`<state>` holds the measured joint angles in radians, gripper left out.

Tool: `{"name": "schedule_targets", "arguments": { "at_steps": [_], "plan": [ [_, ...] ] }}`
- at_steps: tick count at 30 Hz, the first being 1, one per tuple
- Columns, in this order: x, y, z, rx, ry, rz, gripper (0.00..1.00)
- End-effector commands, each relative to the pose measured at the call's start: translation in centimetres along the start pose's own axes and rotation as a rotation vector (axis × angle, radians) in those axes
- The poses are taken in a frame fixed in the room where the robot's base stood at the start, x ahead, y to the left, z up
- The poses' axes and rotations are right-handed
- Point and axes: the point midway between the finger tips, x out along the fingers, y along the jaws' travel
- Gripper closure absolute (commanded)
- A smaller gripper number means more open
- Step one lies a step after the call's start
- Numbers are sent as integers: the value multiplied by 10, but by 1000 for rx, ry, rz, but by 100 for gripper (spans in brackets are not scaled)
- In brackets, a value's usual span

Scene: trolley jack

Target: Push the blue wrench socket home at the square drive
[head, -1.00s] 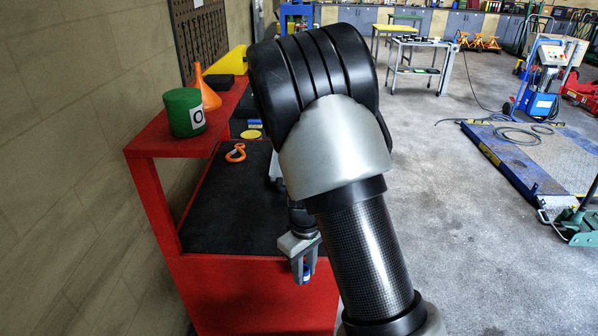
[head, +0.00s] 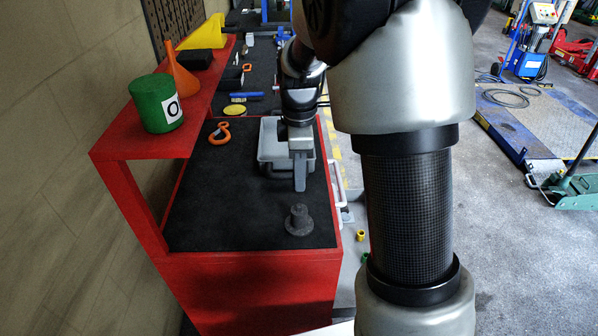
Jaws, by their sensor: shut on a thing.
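My gripper (head: 300,182) points down over the black mat, in front of the grey bin. Its near finger is seen almost edge-on. The jaws are shut on the blue wrench socket, which showed between the fingers earlier; the finger now hides it. A dark grey stepped post (head: 298,221) stands upright on the mat, nearer than the gripper and apart from it in the picture. It may carry the square drive, but its top is too small and dark to tell.
The red bench (head: 250,285) has a grey bin (head: 268,145), an orange hook (head: 219,138) and a yellow disc (head: 234,110). A green can (head: 157,108) and orange funnel (head: 184,78) stand on the raised red shelf at left. The mat's front left is clear.

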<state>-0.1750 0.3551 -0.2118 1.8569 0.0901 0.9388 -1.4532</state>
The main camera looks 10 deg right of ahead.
Motion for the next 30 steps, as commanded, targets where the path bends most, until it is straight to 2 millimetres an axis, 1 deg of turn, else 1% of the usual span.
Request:
{"name": "schedule_targets", "arguments": {
  "at_steps": [2, 8, 21, 24, 30],
  "plan": [
    [0, 0, 1, 2, 0, 1, 100],
    [12, 0, 0, 3, 0, 0, 100],
    [53, 0, 0, 3, 0, 0, 100],
    [57, 0, 0, 3, 0, 0, 100],
    [58, 0, 0, 3, 0, 0, 100]
  ]
}}
